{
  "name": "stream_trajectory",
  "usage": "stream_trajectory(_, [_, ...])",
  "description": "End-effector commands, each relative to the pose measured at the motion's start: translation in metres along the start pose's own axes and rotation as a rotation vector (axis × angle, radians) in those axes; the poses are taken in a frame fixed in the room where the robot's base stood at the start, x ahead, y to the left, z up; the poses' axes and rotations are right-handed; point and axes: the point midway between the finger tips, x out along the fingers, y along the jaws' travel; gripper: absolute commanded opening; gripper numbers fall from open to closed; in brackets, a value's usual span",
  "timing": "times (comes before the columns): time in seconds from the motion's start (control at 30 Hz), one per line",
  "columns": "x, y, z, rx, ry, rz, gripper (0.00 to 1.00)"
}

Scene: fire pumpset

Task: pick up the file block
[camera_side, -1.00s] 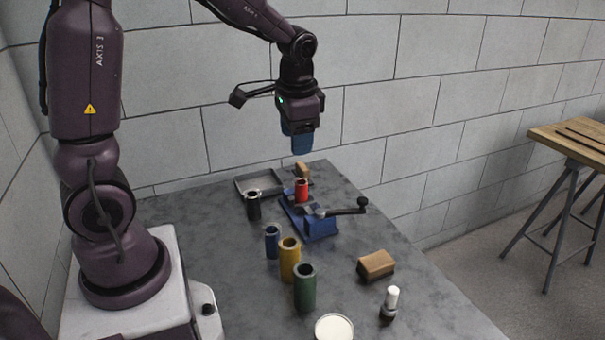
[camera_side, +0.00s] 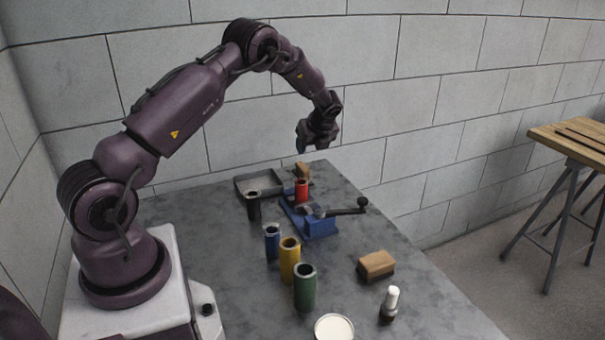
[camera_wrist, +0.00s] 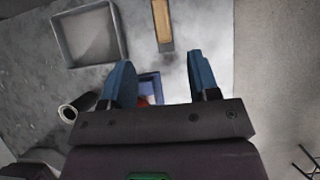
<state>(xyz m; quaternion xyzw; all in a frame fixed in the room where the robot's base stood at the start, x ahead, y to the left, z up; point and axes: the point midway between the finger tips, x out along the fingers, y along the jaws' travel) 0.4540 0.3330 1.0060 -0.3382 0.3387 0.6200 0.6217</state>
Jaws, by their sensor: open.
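Two wooden blocks could be the file block, and I cannot tell for sure which one it is. One small tan block (camera_side: 302,171) stands at the far end of the table, behind the red cylinder. In the wrist view a long, narrow wooden block (camera_wrist: 162,20) with a grey end lies at the top, just beyond the fingertips. A larger brown block (camera_side: 376,264) with a dark underside lies at the front right. My gripper (camera_side: 313,145) is open and empty above the far end of the table. Its blue fingers (camera_wrist: 160,62) stand wide apart in the wrist view.
A grey tray (camera_side: 243,190) lies left of the far block. A blue vise (camera_side: 318,226) with a handle and a red cylinder (camera_side: 301,191) are in front of it. Black (camera_side: 253,207), blue (camera_side: 272,241), yellow (camera_side: 290,260) and green (camera_side: 305,288) cylinders stand nearer.

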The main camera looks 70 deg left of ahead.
Motion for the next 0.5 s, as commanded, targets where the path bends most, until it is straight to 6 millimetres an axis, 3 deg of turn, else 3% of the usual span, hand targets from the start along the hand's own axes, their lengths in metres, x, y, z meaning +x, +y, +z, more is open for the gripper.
stream_trajectory(0.3, [0.058,0.001,-0.001,0.000,0.002,0.003,0.55])
stream_trajectory(0.5, [0.073,0.001,-0.001,0.000,0.002,0.002,0.55])
